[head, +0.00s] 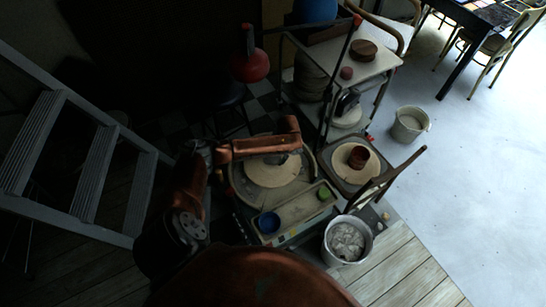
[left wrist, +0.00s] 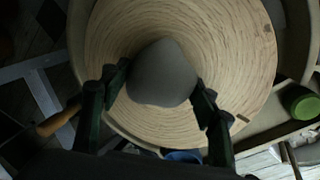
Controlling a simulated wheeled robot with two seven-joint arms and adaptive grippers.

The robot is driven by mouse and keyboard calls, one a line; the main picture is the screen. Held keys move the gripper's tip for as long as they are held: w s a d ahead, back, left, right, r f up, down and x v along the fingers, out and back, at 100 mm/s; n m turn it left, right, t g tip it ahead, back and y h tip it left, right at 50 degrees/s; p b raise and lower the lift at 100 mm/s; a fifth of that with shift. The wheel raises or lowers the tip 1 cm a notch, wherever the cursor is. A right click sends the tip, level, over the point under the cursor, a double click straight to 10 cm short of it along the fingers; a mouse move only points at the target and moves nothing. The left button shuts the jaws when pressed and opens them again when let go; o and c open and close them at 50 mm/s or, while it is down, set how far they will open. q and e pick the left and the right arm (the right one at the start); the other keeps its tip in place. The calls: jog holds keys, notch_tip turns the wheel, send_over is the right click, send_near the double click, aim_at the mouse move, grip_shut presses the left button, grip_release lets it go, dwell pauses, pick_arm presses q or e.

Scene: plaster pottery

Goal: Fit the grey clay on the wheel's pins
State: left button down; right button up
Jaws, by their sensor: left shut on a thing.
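The grey clay (left wrist: 162,75) is a smooth rounded lump between the two fingers of my left gripper (left wrist: 160,90) in the left wrist view. The fingers are shut on it from both sides. Behind it is the round wooden wheel disc (left wrist: 235,60) with ring-shaped grain; it also shows in the head view (head: 258,178). My left gripper (head: 278,160) points down over this disc in the head view. I cannot tell whether the clay touches the disc. Small dark marks show near the disc's rim, but I cannot make out pins. My right gripper is not in view.
A tray in front of the wheel holds a blue cup (head: 268,223) and a green item (head: 324,193). To the right are a second disc with a red-brown pot (head: 358,158) and a bucket (head: 347,240).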

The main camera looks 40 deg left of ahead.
pick_arm(q)
jog(key=shift+b+x, duration=0.35)
jog(key=shift+x, duration=0.5)
dwell(0.9)
